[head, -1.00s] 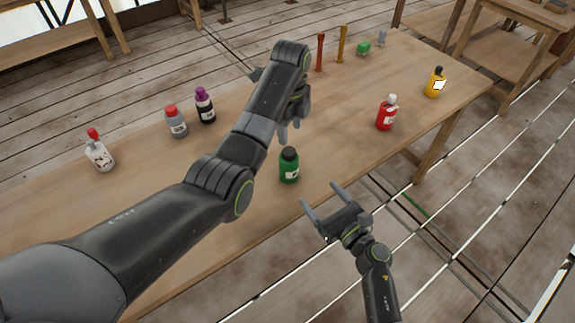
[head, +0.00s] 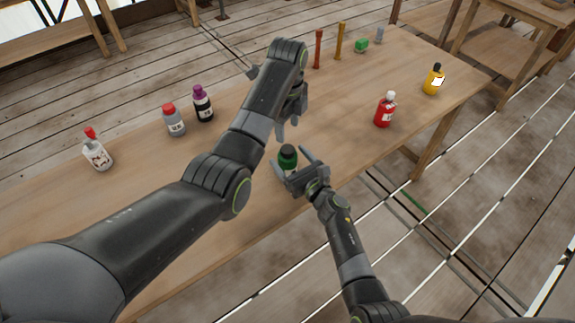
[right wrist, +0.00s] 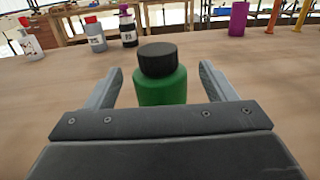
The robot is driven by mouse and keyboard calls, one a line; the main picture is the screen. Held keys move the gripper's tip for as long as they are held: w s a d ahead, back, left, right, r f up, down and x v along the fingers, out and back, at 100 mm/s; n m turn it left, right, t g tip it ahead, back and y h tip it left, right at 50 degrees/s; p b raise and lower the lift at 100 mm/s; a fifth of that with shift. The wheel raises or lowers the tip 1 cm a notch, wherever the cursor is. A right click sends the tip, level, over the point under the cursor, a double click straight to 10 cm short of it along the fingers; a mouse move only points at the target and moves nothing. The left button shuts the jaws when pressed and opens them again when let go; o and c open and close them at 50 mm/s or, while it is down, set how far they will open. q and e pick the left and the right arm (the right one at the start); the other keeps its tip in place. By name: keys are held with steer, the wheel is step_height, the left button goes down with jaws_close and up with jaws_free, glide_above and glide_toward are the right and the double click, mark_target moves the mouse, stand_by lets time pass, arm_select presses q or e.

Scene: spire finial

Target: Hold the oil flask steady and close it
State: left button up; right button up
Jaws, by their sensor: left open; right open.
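A green flask (head: 288,155) with a black cap on top stands upright on the table near its front edge. I cannot tell which bottle is the oil flask; this is the one at my right gripper. My right gripper (head: 289,160) is open, with one finger on each side of it. In the right wrist view the green flask (right wrist: 160,88) stands between the spread fingers, with gaps at both sides; its lower part is hidden by the gripper. My left gripper (head: 288,129) is open and empty, pointing down just behind and above the flask.
On the wooden table (head: 235,215), a white red-topped bottle (head: 98,152), a grey bottle (head: 174,120) and a dark purple-capped bottle (head: 203,104) stand left. A red bottle (head: 385,109) and a yellow bottle (head: 433,80) stand right. A purple cylinder (right wrist: 238,18) stands behind in the wrist view.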

steer(key=shift+x, duration=1.8)
